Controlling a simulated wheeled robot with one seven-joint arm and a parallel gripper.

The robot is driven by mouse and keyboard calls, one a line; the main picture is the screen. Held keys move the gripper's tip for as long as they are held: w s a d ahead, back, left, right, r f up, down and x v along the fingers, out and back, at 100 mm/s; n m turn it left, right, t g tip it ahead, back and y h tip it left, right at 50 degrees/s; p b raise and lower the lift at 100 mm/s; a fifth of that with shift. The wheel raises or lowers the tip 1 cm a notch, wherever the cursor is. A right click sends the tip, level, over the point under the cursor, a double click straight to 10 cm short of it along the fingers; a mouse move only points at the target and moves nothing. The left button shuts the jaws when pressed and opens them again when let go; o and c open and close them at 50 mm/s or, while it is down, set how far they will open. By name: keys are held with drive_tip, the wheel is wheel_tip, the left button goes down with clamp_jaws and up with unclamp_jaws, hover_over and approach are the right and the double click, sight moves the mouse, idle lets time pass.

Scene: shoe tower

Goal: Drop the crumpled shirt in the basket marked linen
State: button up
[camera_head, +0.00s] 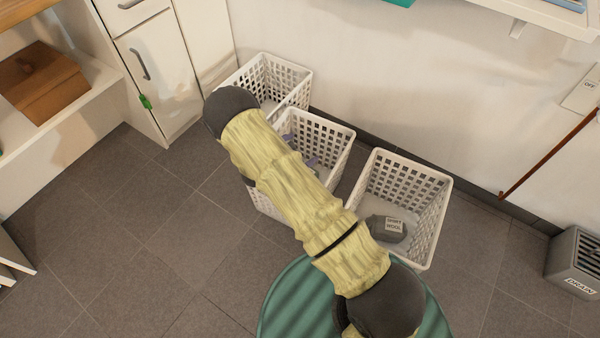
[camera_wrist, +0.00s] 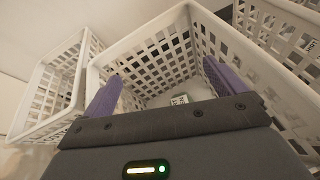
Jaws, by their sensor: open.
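Three white lattice baskets stand in a row on the floor: a back-left one (camera_head: 293,72), a middle one (camera_head: 335,135) and a right one (camera_head: 428,180). No linen marking is readable on any. A dark grey crumpled thing (camera_head: 375,230) with a tag reading "SHIRT WOOL" lies in the right basket. My gripper (camera_head: 301,150) is at the middle basket, partly hidden by my arm. In the wrist view, its purple fingers (camera_wrist: 160,75) are spread open with nothing between them, over the middle basket (camera_wrist: 150,62). A small tag (camera_wrist: 179,100) shows low inside it; its text is unreadable.
A wall runs behind the baskets. A white cabinet (camera_head: 150,65) stands at left, beside a shelf with a wooden box (camera_head: 42,82). A green ribbed round thing (camera_head: 285,300) is in front. A grey bin marked "DRAIN" (camera_head: 577,265) is at far right. Left floor is clear.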

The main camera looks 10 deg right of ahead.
drive_tip(key=p+v, duration=0.5)
drive_tip(key=v, duration=1)
drive_tip(key=shift+s+a+r, duration=0.15)
drive_tip(key=shift+s+r, duration=0.1)
drive_tip(key=s+d+r+m+g+y+p, duration=0.2)
drive_tip(key=s+d+r+m+y, duration=0.25)
drive_tip(key=r+m, duration=0.45)
drive_tip(key=s+d+r+m+g+y+p, duration=0.1)
drive_tip(key=s+d+r+m+g+y, duration=0.15)
drive_tip(key=s+d+r+m, duration=0.55)
drive_tip(key=s+d+r+m+g+y+p, duration=0.15)
drive_tip(key=r+m+y, duration=0.25)
drive_tip(key=r+m, duration=0.55)
wheel_tip(320, 180, up, 40)
drive_tip(key=n+p, duration=0.3)
drive_tip(key=p, duration=3.5)
drive_tip(key=shift+s, duration=0.4)
